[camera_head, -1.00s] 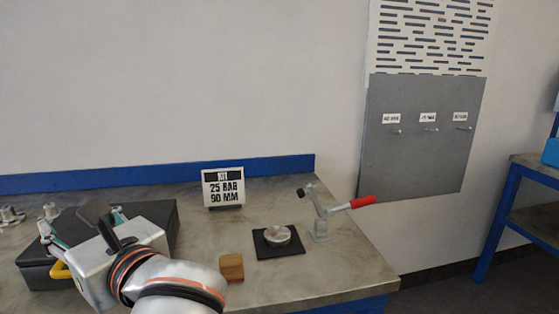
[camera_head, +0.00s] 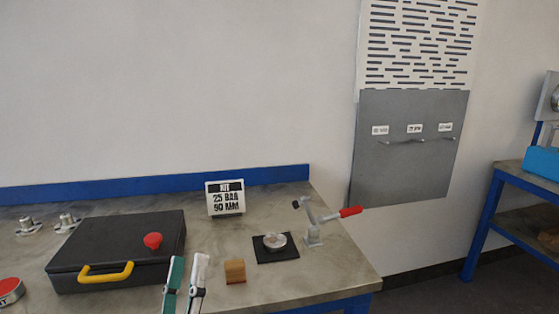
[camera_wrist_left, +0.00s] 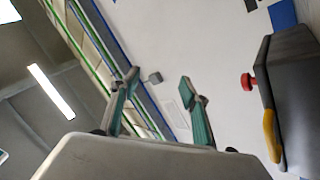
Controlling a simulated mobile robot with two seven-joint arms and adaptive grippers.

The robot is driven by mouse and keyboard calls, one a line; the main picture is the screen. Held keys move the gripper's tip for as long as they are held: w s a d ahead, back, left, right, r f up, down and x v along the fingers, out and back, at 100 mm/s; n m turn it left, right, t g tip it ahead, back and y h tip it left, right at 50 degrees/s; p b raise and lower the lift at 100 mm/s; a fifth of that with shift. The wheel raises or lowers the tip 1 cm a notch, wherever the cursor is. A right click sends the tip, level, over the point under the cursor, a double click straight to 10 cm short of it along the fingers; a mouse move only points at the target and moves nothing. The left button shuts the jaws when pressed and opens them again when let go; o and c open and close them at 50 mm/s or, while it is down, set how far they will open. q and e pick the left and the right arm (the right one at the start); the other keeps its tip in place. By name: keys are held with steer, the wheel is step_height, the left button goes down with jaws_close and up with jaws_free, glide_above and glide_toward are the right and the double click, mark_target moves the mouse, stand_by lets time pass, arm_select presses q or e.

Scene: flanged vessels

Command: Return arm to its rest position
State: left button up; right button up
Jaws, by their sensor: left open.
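My left gripper (camera_head: 185,274) shows at the bottom of the head view, in front of the bench and just right of the black case (camera_head: 115,241). Its two green-and-grey fingers point up and stand apart with nothing between them. In the left wrist view the left gripper (camera_wrist_left: 160,86) is also open and empty, with the wall and ceiling behind it. The rest of the left arm is out of the head view. My right gripper is in neither view.
The case has a yellow handle (camera_head: 106,273) and a red knob (camera_head: 153,240). A wooden block (camera_head: 235,272), a black pad (camera_head: 277,249) with a metal disc, a red-handled clamp (camera_head: 314,229) and a sign (camera_head: 225,198) stand on the bench. Metal flanged parts (camera_head: 67,223) are at left.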

arm_select(q)
steer(key=s+d+f+m+g+h+p, duration=0.15)
steer(key=f+m+g, duration=0.25)
steer(key=f, duration=0.7)
steer(key=s+d+f+m+g+h, duration=0.1)
steer(key=s+f+m+g+h, duration=0.3)
steer(key=f, duration=0.8)
steer(key=s+a+f+m+g+y+p, duration=0.1)
steer(key=s+a+f+g+y, duration=0.1)
steer(key=s+f, duration=0.3)
steer(key=s+a+f+m+g+y, duration=0.2)
steer(key=s+f+g, duration=0.3)
steer(key=f, duration=0.7)
steer(key=shift+s+a+m+p, duration=0.3)
steer(key=shift+s+a+p, duration=0.05)
steer(key=shift+s+a, duration=0.2)
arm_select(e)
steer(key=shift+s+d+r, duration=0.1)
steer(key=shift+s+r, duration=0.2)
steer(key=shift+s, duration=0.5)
arm_select(q)
steer(key=shift+r, duration=0.1)
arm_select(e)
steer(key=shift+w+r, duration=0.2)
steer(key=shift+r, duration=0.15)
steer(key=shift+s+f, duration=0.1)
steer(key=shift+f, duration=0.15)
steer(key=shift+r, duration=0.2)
